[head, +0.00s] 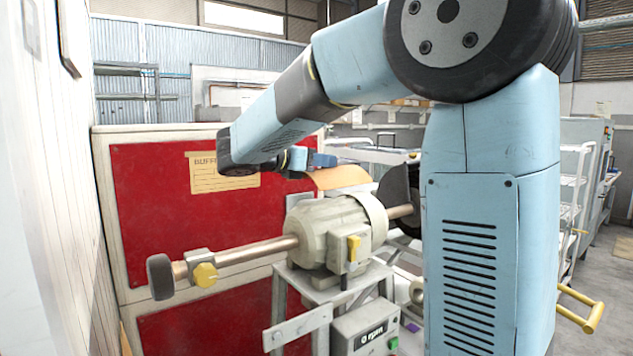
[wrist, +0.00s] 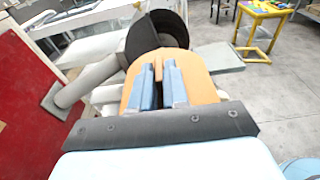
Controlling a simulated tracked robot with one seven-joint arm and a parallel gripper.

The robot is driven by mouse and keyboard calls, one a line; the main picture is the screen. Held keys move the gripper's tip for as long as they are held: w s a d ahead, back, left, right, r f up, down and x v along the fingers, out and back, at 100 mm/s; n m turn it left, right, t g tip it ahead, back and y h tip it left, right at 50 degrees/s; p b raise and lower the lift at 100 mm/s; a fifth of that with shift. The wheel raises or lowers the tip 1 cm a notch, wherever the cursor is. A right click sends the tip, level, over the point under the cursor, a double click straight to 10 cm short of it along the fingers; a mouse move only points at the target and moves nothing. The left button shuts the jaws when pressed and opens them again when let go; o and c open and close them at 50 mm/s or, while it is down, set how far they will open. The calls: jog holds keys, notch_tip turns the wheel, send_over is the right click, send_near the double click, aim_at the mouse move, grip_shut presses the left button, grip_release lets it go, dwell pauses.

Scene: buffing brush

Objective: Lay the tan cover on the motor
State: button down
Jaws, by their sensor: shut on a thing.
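The tan cover (head: 341,178) is a thin curved sheet held above the motor (head: 328,230) in the head view. It shows in the wrist view (wrist: 203,84) as a tan sheet under the fingers. My gripper (head: 322,161) is shut on the cover's near edge; both blue fingers show in the wrist view (wrist: 171,84). The motor is cream, with a shaft running out on both sides, and stands on a grey metal stand. A gap shows between the cover and the motor's top. The cover's far side is partly hidden by my arm.
A dark round wheel (head: 396,190) sits on the shaft's right side, and shows close beyond the cover in the wrist view (wrist: 157,38). A red panel (head: 205,215) stands behind the motor. A yellow table (wrist: 261,27) is farther off on open floor.

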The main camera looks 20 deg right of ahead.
jog(key=shift+w+a+f, duration=0.3)
jog(key=shift+w+f, duration=0.15)
jog(key=shift+f, duration=0.2)
jog(key=f, duration=0.3)
jog(key=shift+w+a, duration=0.15)
jog(key=shift+w, duration=0.05)
jog(key=shift+f, duration=0.3)
jog(key=shift+f, duration=0.6)
jog(key=c, duration=1.1)
grip_release()
jog(key=shift+r, duration=0.1)
